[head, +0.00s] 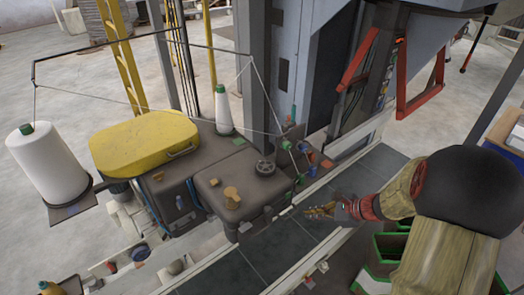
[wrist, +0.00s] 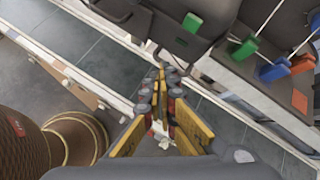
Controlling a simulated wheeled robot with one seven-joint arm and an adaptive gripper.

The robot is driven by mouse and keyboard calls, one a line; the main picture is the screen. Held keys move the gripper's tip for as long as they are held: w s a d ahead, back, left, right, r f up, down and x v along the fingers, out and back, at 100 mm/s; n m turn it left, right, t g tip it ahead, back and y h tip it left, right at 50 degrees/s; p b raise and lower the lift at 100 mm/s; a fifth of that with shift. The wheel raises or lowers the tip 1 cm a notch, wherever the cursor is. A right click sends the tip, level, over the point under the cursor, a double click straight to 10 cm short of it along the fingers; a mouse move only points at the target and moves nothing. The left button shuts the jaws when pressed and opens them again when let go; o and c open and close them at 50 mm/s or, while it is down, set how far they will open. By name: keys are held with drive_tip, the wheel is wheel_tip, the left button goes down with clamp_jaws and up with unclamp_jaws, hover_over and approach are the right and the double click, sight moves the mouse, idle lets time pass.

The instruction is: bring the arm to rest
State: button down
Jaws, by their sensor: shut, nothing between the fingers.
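My gripper (head: 318,212) is shut and empty in the head view, at the end of my arm, which reaches in from the right. A gap from the machine's edge cannot be judged exactly.
A yellow cover (head: 143,143) and white thread cones (head: 48,165) stand left. Green-edged crates (head: 385,250) stand below my arm. Green and blue knobs (wrist: 243,47) show near the fingers in the wrist view.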

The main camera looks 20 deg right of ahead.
drive_tip(key=s+a+r+n+g+h+b, duration=0.2)
drive_tip(key=s+a+n+g+b, duration=0.3)
drive_tip(key=s+n, duration=0.7)
drive_tip(key=s+a+r+n+t+h+b, duration=0.3)
drive_tip(key=s+a+r+n+b, duration=0.2)
drive_tip(key=a+n, duration=0.6)
wheel_tip(320, 180, up, 2)
drive_tip(key=n+b, duration=0.1)
drive_tip(key=b, duration=0.2)
drive_tip(key=shift+n+h+b, duration=0.3)
drive_tip(key=shift+h+b, duration=0.1)
